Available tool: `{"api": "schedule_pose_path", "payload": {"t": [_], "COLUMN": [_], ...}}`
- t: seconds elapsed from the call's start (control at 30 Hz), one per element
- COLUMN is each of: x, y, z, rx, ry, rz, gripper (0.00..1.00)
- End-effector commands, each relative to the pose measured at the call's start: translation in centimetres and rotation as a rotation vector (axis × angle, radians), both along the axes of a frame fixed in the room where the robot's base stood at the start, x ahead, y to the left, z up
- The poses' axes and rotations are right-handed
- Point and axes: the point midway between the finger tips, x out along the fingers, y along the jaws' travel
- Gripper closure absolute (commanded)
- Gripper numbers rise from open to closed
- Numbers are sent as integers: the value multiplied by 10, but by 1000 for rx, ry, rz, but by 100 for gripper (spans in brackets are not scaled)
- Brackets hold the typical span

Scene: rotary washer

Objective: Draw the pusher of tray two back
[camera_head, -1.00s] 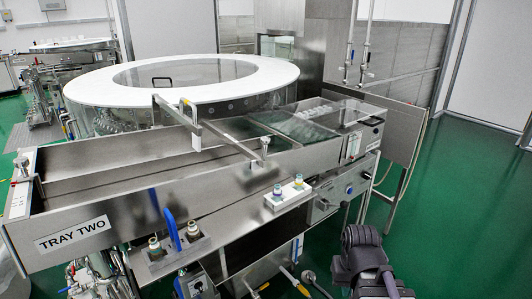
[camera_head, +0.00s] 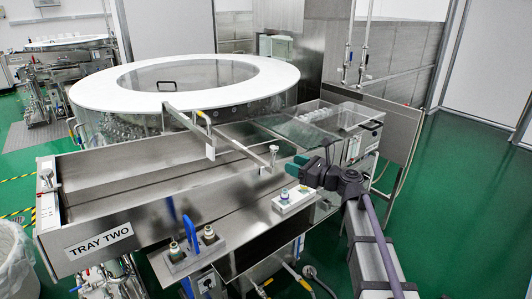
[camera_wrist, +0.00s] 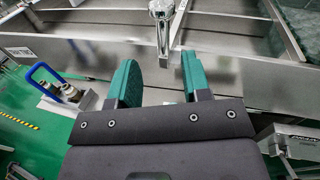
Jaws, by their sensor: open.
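Tray two is a long steel trough (camera_head: 110,214) with a "TRAY TWO" label (camera_head: 100,241) on its near wall. The pusher, a thin metal bar (camera_head: 240,148), lies across the trough and ends in a small upright knob (camera_head: 274,150) at the near wall. In the wrist view the knob (camera_wrist: 161,9) is at the top centre, with its bar end beneath it. My gripper (camera_head: 294,165) is open and empty, right of the knob and apart from it. In the wrist view its green fingertips (camera_wrist: 159,75) point toward the knob, which lies beyond them, roughly between their lines.
The round white-rimmed washer (camera_head: 185,82) stands behind the tray. Green floor is open at the right.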

Motion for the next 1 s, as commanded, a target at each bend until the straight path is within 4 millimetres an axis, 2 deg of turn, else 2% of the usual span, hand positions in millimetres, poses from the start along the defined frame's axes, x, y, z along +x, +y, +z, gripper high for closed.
{"api": "schedule_pose_path", "payload": {"t": [0.1,0.27,0.37,0.7,0.83,1.0], "x": [0,3,11,50,55,56], "y": [-1,3,16,79,90,92], "z": [0,0,0,0,0,0], "rx": [61,63,61,59,59,59], "ry": [92,97,96,95,95,94], "rz": [-15,-12,-9,-10,-10,-10], "gripper": [56,56,56,56,56,56]}}
